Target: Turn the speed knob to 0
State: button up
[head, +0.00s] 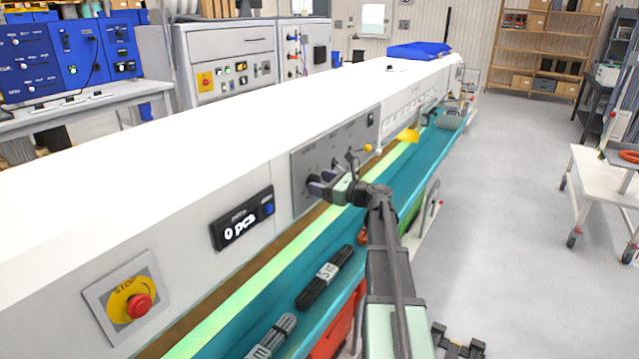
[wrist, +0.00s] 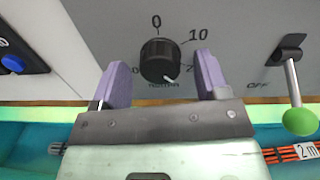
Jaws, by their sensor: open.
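The speed knob (wrist: 160,60) is round and black on a grey panel (head: 305,170). In the wrist view a "0" is printed above it and a "10" at its upper right; other marks are partly hidden. Its white pointer line is at the lower right of the knob, away from the "0". My gripper (wrist: 161,62) is open, one purple finger on each side of the knob, with a visible gap on both sides. In the head view my gripper (head: 316,184) is at the grey panel and hides the knob.
A lever with a green ball (wrist: 299,121) stands right of the knob by "OFF". Left of the panel are a counter display (head: 242,218) reading "0 pcs" and a red stop button (head: 138,305). A teal trough (head: 290,290) with cable bundles runs below.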

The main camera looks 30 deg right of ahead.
jog(key=shift+w+a, duration=0.25)
jog(key=shift+w, duration=0.1)
jog(key=shift+c, duration=0.3)
jog(key=c, duration=0.9)
jog(key=shift+o, duration=0.2)
